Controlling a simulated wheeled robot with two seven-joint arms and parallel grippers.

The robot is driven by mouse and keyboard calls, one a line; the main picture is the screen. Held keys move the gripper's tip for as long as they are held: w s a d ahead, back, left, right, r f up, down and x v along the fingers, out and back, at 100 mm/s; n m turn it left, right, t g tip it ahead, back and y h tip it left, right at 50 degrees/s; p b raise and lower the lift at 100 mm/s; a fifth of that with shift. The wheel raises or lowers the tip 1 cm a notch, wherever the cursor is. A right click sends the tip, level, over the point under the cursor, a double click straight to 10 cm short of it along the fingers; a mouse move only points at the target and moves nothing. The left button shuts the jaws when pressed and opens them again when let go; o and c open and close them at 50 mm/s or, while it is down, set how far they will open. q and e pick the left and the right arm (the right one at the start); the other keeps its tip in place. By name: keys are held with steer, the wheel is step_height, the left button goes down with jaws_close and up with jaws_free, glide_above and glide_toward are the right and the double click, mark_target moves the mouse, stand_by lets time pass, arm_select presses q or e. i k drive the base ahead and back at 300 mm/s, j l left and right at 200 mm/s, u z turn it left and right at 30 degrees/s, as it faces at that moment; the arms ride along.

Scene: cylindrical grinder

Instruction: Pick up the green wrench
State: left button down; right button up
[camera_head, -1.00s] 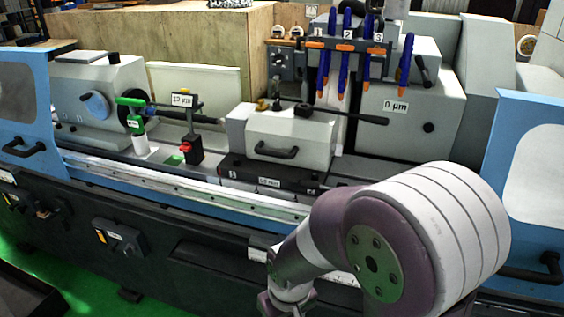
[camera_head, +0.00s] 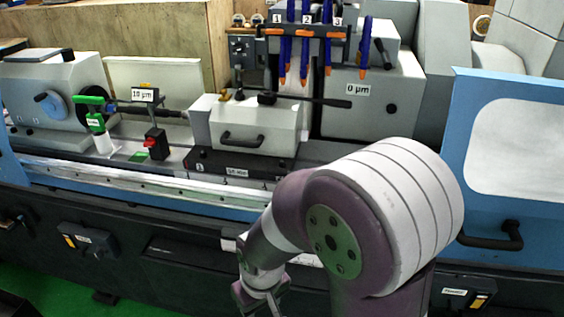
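A green-topped thing (camera_head: 95,109) with a white lower part stands upright on the machine bed at the left. It looks like a spray bottle; I cannot make out a wrench shape in it. I see no other thing that is clearly a green wrench. My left arm and gripper are out of view.
The grinder's grey block with a black handle (camera_head: 245,122) sits mid-bed. A blue door (camera_head: 515,160) with a handle stands at the right. A blue rail (camera_head: 130,205) runs along the front.

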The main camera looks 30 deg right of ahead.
mark_target(96, 122)
steer(key=z, duration=0.75)
steer(key=i+j+z, duration=0.2)
steer(key=z, duration=0.15)
steer(key=i+j+z, duration=0.15)
steer(key=j+z, duration=0.2)
steer(key=j, duration=0.15)
steer(key=i+j+z, duration=0.1)
steer(key=j+z, duration=0.65)
steer(key=i+j, duration=0.05)
